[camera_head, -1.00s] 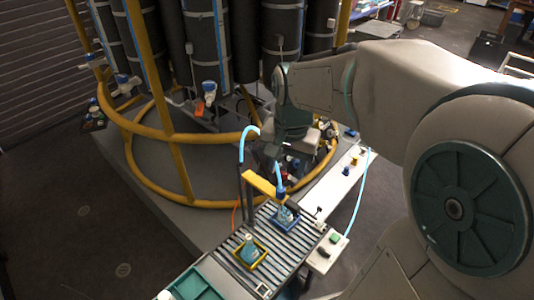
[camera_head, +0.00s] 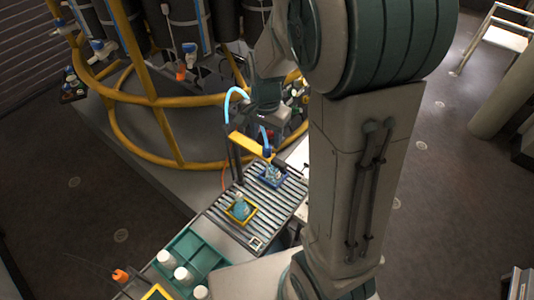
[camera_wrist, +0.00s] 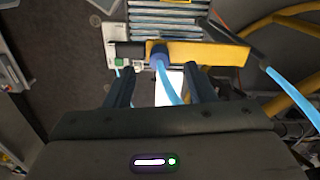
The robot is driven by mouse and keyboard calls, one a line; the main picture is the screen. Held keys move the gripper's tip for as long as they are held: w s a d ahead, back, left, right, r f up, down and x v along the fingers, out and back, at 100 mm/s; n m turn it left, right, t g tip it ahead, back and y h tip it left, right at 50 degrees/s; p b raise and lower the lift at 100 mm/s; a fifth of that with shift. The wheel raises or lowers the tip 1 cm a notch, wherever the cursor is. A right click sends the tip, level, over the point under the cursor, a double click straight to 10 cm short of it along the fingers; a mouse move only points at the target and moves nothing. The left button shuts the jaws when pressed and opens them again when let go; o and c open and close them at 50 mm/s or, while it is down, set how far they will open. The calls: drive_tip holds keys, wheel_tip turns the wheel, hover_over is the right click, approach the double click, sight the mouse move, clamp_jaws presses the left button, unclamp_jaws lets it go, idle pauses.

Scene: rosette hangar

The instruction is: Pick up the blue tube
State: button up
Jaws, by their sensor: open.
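The light blue tube (camera_head: 236,93) arcs up beside a dark post and comes down to a dark blue end fitting (camera_head: 266,151) at the yellow bar (camera_head: 245,144) over the conveyor. In the wrist view the tube (camera_wrist: 168,84) runs from its dark blue fitting (camera_wrist: 157,50) down between the two fingers of my gripper (camera_wrist: 164,74). The fingers are open, one on each side of the tube, with room around it. Part of my gripper (camera_head: 268,118) shows in the head view, behind the tube and above the bar; its fingertips are hard to make out there.
A green bin (camera_head: 190,243) with white bottles stands at the near end. A yellow ring frame (camera_head: 178,163) encloses the tanks behind.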

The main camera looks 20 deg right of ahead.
drive_tip(key=shift+w+d+f, duration=0.1)
drive_tip(key=shift+d+f, duration=0.05)
drive_tip(key=shift+f, duration=2.05)
drive_tip(key=c, duration=1)
drive_tip(key=shift+r, duration=0.15)
wheel_tip(320, 180, up, 18)
drive_tip(key=f, duration=0.1)
wheel_tip(320, 180, up, 14)
drive_tip(key=f+p, duration=0.1)
drive_tip(key=p, duration=0.9)
hover_over(267, 147)
drive_tip(key=shift+r, duration=0.25)
